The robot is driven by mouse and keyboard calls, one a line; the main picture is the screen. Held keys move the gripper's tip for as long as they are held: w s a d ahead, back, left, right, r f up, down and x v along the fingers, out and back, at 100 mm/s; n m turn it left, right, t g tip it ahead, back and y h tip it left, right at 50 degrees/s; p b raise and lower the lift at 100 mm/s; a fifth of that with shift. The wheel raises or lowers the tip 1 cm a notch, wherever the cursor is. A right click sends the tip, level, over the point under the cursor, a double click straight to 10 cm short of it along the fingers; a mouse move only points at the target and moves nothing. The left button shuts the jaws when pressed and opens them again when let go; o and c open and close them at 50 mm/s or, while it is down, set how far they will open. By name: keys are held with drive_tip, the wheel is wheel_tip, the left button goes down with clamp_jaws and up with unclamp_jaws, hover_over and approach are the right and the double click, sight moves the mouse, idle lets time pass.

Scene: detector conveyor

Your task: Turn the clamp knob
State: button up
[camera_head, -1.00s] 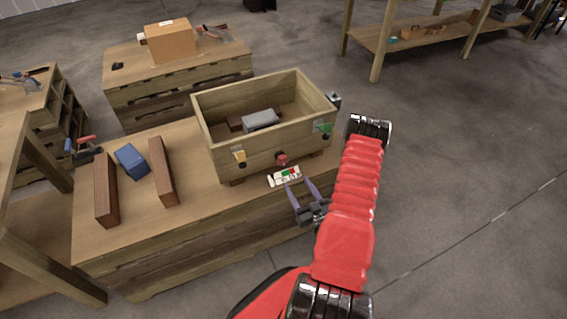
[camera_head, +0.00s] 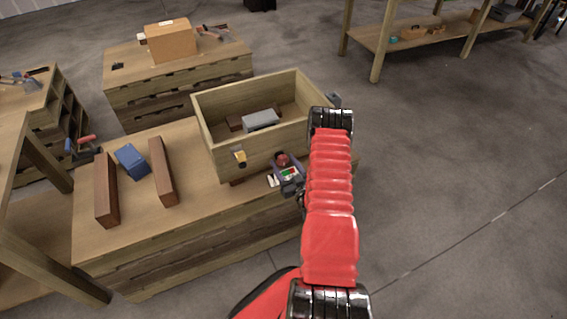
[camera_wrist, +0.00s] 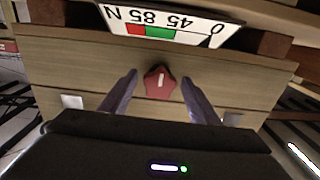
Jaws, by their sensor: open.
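The clamp knob (camera_head: 282,160) is a small red knob with a pale mark on the front face of the wooden box (camera_head: 230,157). In the wrist view the knob (camera_wrist: 159,83) sits between the two purple fingers of my gripper (camera_wrist: 158,88), which are open on either side of it with gaps. In the head view my gripper (camera_head: 284,170) is at the box front and partly covers the scale. A white scale plate (camera_wrist: 170,25) with red and green zones reads "0 45 85 N", upside down in the wrist view.
A grey block (camera_head: 261,120) lies inside the box. Two brown bars (camera_head: 106,190) and a blue block (camera_head: 131,161) are on the bench to the left.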

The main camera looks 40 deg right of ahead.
drive_tip(key=shift+w+d, duration=0.1)
drive_tip(key=shift+w, duration=0.25)
drive_tip(key=shift+c, duration=0.3)
drive_tip(key=c, duration=1)
drive_tip(key=shift+n, duration=0.6)
drive_tip(key=o, duration=1.1)
drive_tip(key=shift+c, duration=0.2)
drive_tip(key=v, duration=1.4)
